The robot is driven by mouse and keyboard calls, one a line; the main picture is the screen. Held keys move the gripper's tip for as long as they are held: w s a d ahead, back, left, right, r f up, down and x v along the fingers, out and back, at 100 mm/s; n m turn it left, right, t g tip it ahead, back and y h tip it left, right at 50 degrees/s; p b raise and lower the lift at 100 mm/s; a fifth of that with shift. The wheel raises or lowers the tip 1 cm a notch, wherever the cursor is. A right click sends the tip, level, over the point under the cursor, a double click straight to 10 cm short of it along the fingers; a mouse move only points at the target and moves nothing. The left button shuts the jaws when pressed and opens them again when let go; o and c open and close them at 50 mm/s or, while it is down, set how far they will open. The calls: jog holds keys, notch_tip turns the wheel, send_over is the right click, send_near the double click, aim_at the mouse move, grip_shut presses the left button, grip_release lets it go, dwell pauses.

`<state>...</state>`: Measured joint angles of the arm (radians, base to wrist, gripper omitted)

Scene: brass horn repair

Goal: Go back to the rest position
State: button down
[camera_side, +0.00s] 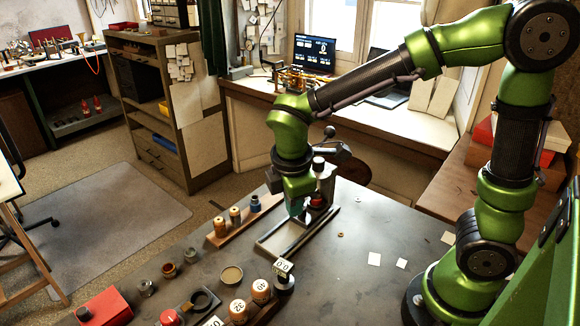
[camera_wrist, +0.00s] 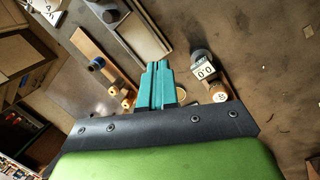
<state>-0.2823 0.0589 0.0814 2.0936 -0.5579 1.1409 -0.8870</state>
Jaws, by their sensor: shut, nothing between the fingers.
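My gripper (camera_side: 296,207) hangs from the green arm above the dark workbench (camera_side: 345,262), over a shallow metal tray (camera_side: 268,243). In the wrist view its teal fingers (camera_wrist: 157,82) are together with nothing between them. The fingers point down at the bench in the side view. How far the fingertips are above the tray is hard to tell. The rest position is not marked in either view.
A wooden rack (camera_side: 236,222) with several small bottles stands left of the tray. A display reading 00 (camera_side: 283,267) stands in front, beside orange-brown jars (camera_side: 261,290). A press-like stand (camera_side: 325,180) is close behind my gripper. The bench's right side is mostly clear.

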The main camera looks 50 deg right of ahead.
jog(key=s+d+r+m+t+y, duration=0.4)
jog(key=s+r+m+t, duration=0.2)
jog(key=m, duration=1)
jog(key=v, duration=0.4)
